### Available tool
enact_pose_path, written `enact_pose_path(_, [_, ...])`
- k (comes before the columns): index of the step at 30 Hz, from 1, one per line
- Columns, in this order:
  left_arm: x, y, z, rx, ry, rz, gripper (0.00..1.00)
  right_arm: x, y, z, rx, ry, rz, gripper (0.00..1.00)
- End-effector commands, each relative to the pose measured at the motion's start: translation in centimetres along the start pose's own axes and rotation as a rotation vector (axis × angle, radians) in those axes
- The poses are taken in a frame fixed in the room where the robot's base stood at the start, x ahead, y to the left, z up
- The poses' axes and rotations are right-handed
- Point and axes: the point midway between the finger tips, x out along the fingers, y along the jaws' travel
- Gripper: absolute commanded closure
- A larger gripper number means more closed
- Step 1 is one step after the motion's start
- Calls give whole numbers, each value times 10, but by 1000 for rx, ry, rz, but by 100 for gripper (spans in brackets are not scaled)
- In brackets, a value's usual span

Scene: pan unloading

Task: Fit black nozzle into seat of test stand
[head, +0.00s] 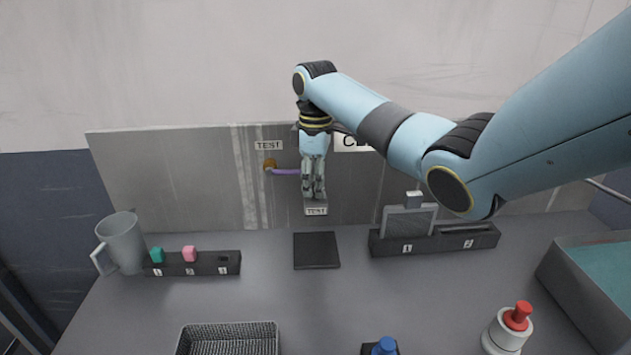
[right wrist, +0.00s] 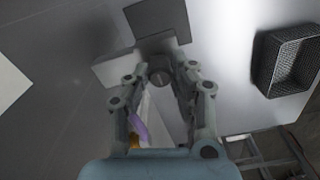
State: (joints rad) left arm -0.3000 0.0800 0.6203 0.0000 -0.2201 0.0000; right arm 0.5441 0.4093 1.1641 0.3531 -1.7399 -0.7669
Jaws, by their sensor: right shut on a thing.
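In the right wrist view the fingers (right wrist: 160,78) are shut on a dark, round piece, which looks like the black nozzle (right wrist: 160,69). The pale block of the test stand (right wrist: 112,69) lies behind and beside it. The seat is hidden, so I cannot tell whether the nozzle touches it. In the head view the fingers hide the nozzle. My left gripper is not in view.
A purple hose (head: 287,171) runs from a brass fitting on the panel (head: 200,170) to behind the gripper. A black square pad (head: 316,251) lies in front. A numbered rack (head: 385,245) stands right, a jug (head: 122,240) left, a wire basket (head: 228,340) in front.

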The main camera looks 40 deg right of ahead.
Motion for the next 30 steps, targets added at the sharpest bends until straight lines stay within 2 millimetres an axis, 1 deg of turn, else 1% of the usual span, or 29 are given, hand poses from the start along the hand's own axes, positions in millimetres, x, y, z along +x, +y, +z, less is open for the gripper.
enact_pose_path(9, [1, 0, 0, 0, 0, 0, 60, 3, 0, 0, 0, 0, 0, 100])
enact_pose_path(10, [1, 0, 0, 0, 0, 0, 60, 3, 0, 0, 0, 0, 0, 74])
enact_pose_path(15, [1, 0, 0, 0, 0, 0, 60, 3, 0, 0, 0, 0, 0, 51])
enact_pose_path(24, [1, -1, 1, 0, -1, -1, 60, 1, 0, 0, 0, 1, 1, 50])
enact_pose_path(26, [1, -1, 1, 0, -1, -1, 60, -4, 1, 0, 0, 2, 2, 50])
enact_pose_path(30, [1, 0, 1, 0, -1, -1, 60, -27, 1, -1, -1, 3, 3, 50])
